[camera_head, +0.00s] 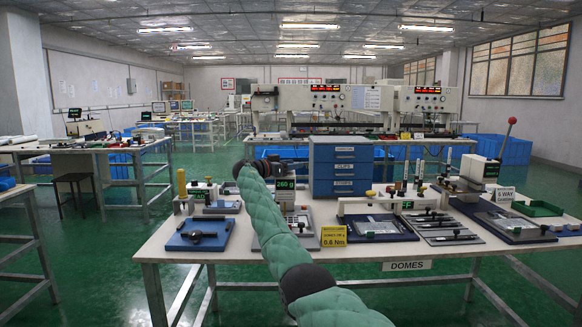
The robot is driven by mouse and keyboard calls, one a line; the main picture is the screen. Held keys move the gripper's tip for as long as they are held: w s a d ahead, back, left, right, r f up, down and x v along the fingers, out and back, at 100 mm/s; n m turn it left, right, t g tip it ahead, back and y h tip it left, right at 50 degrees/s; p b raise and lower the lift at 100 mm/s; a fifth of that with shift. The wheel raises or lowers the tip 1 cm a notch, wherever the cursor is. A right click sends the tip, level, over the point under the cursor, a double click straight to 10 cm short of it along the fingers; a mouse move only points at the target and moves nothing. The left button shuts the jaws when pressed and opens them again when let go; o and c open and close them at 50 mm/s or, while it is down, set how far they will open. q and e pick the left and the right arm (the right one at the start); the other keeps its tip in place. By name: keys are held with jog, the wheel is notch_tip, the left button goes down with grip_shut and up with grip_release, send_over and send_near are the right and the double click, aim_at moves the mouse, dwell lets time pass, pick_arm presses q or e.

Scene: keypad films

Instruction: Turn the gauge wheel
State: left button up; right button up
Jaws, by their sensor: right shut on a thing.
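My right arm, in green padding, reaches from the bottom edge up and left over the table (205,247). Its dark wrist end and right gripper (268,165) are small and blurred beside a gauge with a lit display (285,184) reading about 260 g. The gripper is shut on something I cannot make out. The gauge wheel cannot be picked out; the arm covers part of the gauge area. A grey keypad unit (300,219) sits just below the display, partly behind the arm. My left gripper is not in view.
A blue tray (187,240) with a dark tool lies left of the arm. A blue drawer cabinet (341,167) stands behind. A yellow sign (333,236), a blue-edged plate (378,228) and a tool tray (440,229) lie to the right. The table's front edge is mostly clear.

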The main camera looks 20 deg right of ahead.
jog(key=shift+m+g, duration=0.4)
jog(key=shift+g, duration=0.4)
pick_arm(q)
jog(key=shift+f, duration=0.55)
pick_arm(e)
jog(key=shift+s+m+g+h, duration=0.1)
jog(key=shift+m+g+h, duration=0.2)
jog(key=shift+m+g, duration=0.1)
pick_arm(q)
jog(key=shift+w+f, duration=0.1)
pick_arm(e)
jog(key=o, duration=1)
jog(key=a, duration=0.4)
jog(key=s+a, duration=0.1)
jog(key=a, duration=0.1)
jog(key=shift+a+f, duration=0.1)
jog(key=shift+a, duration=0.2)
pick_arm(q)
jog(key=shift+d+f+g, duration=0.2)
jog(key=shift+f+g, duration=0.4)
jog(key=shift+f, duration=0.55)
pick_arm(e)
jog(key=shift+s+a, duration=0.1)
jog(key=shift+a, duration=0.4)
